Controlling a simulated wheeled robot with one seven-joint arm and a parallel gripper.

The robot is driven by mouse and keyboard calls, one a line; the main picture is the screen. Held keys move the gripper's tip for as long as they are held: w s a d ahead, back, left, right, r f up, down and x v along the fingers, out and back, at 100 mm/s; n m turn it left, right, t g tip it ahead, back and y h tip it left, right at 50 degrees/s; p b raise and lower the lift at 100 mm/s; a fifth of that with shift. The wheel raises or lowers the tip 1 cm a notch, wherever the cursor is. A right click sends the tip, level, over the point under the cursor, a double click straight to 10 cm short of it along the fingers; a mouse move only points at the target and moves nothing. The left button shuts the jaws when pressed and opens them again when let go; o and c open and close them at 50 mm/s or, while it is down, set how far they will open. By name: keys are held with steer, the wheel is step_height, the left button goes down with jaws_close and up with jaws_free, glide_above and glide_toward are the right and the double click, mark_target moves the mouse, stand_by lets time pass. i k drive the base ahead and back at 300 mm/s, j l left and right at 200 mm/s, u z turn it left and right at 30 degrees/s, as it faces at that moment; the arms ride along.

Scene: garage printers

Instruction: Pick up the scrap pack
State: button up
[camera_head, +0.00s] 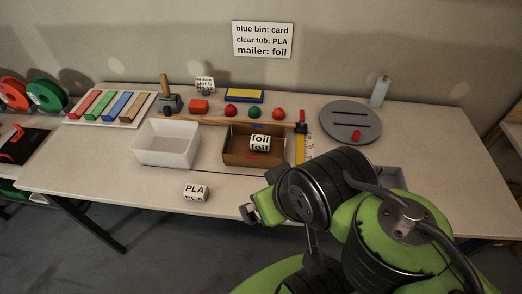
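A white pack labelled "PLA" (195,193) lies alone near the table's front edge, left of my arm. A second white pack labelled "foil" (260,143) sits inside a brown open box (240,159). The task's words do not tell which of the two is the scrap pack. My gripper (250,212) is at the table's front edge, right of the PLA pack and apart from it. Its fingers are small and partly hidden by my arm, so I cannot tell whether they are open or shut.
A whitish translucent tub (166,145) stands behind the PLA pack. A wall sign (263,40) reads "blue bin: card, clear tub: PLA, mailer: foil". A grey slotted disc (350,121) lies back right. Coloured bars (110,106) lie back left. The front left tabletop is clear.

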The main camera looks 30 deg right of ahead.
mark_target(258, 142)
steer(key=l+u, duration=0.15)
steer(key=u, duration=0.3)
steer(key=l+u, duration=0.1)
steer(key=u, duration=0.35)
steer(key=k+l+u, duration=0.1)
steer(key=u, duration=0.3)
steer(key=k+l+u, duration=0.1)
steer(key=u, duration=0.8)
steer(key=k+l+u, duration=0.1)
steer(key=u, duration=0.35)
steer(key=k+j, duration=0.05)
